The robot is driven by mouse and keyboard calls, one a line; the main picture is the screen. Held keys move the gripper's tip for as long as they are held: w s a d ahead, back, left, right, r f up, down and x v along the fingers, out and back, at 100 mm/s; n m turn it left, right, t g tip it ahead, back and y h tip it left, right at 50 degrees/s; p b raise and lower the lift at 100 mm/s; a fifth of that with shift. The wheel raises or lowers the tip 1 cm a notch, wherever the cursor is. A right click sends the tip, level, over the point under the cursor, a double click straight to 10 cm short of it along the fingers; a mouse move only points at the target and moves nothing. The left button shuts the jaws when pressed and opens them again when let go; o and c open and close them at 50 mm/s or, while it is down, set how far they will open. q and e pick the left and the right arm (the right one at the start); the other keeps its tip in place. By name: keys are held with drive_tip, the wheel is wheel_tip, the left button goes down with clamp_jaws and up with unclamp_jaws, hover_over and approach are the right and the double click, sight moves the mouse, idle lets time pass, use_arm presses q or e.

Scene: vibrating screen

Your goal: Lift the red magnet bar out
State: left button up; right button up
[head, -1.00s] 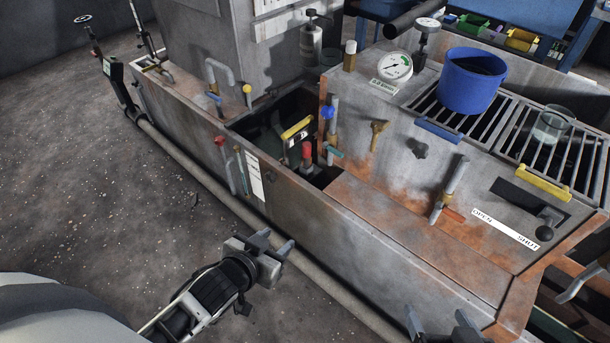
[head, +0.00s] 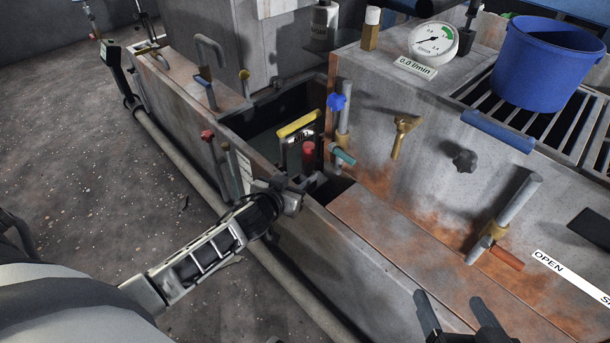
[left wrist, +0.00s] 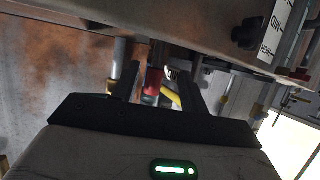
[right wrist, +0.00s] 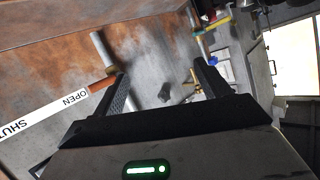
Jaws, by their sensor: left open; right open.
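The red magnet bar (head: 308,153) stands upright in the dark opening of the trough, beside a yellow-topped frame (head: 298,124). Its lower end is hidden. In the left wrist view the red bar (left wrist: 153,80) shows beyond and between the open fingers. My left gripper (head: 294,190) is at the trough's front wall, nearer the camera than the bar and apart from it; its fingers are hard to make out in the head view. My right gripper (head: 455,307) is open and empty at the bottom of the head view, over the rusty ledge.
A blue-handled valve (head: 337,102) and a teal-handled pipe (head: 345,156) stand close right of the bar. The trough's front wall (head: 345,232) lies beside my left gripper. A blue bucket (head: 545,65) sits on the grating.

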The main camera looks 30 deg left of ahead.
sight(306, 153)
use_arm(q)
drive_tip(key=b+x, duration=0.3)
drive_tip(key=x, duration=0.4)
drive_tip(key=shift+w+f, duration=0.2)
drive_tip(key=shift+w, duration=0.15)
drive_tip(key=shift+w+f, duration=0.15)
drive_tip(key=shift+w, duration=0.4)
use_arm(e)
drive_tip(key=shift+w+a+r+m+t+y, duration=0.1)
drive_tip(key=shift+a+r+m+t+y, duration=0.15)
drive_tip(key=shift+r+y, duration=0.2)
drive_tip(key=shift+w+a+r+m+t+y, duration=0.1)
drive_tip(key=shift+a+r+m+t+y, duration=0.05)
drive_tip(key=shift+a+r+t+y, duration=0.2)
use_arm(q)
clamp_jaws()
drive_tip(key=shift+r+p, duration=2.9)
drive_tip(key=shift+r, duration=0.25)
use_arm(e)
wheel_tip(306, 153, up, 6)
drive_tip(key=shift+f, duration=0.1)
